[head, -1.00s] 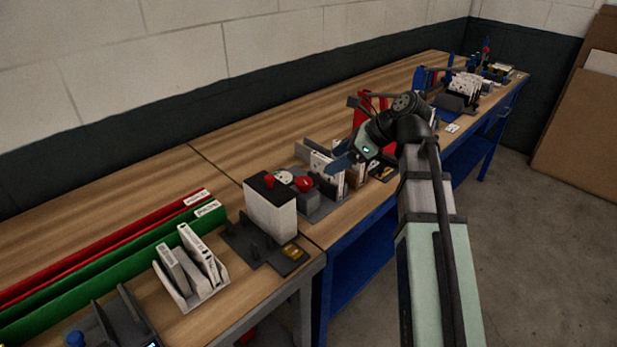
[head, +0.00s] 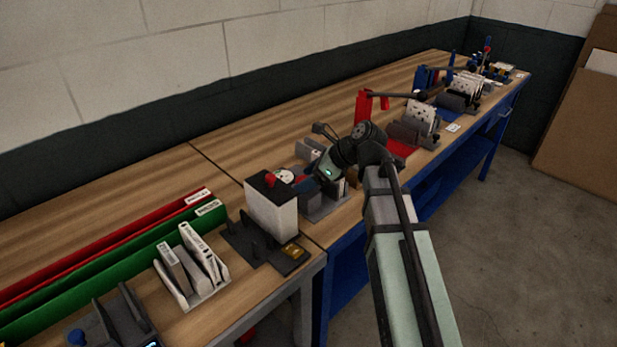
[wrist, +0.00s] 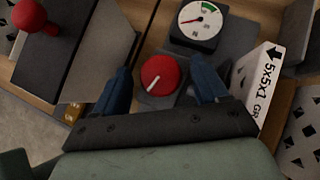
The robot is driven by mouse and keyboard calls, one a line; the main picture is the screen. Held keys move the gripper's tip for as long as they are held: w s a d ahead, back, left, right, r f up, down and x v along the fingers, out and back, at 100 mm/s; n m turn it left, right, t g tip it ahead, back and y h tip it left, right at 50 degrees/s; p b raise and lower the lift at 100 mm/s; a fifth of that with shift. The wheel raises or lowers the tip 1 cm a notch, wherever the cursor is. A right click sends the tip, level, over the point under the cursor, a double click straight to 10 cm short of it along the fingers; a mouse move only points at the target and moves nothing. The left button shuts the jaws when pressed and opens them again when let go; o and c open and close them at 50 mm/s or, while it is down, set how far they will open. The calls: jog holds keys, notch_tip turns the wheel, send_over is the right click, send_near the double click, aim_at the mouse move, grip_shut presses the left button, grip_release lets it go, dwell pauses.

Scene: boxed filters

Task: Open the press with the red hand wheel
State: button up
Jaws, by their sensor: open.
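The red hand wheel (wrist: 160,76) is a round red knob with a white pointer mark. It sits on a grey base in the wrist view, below a round dial gauge (wrist: 198,22) with a green band and a red needle. My gripper (wrist: 170,72) is open, its blue fingers on either side of the wheel with gaps between. In the head view my gripper (head: 306,180) is over the wheel and mostly hides it. The gauge (head: 285,176) shows just left of it. I cannot tell how high the fingers are above the base.
A white block with a dark top and red knob (head: 270,208) stands close left of my gripper. A boxed filter marked 5x5x1 (wrist: 262,82) stands close by the right finger. Red and green bins (head: 110,255) lie at left. More fixtures line the bench at right.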

jog(key=shift+c, duration=0.2)
jog(key=c, duration=1)
jog(key=shift+o, duration=0.2)
jog(key=shift+w+n+g, duration=0.35)
jog(key=shift+n+g, duration=0.45)
jog(key=shift+n, duration=0.2)
jog(key=shift+s+n+g, duration=0.1)
jog(key=shift+n+g, duration=0.9)
jog(key=shift+n, duration=0.4)
jog(key=o, duration=1)
jog(key=v, duration=1.4)
jog(key=shift+f, duration=0.2)
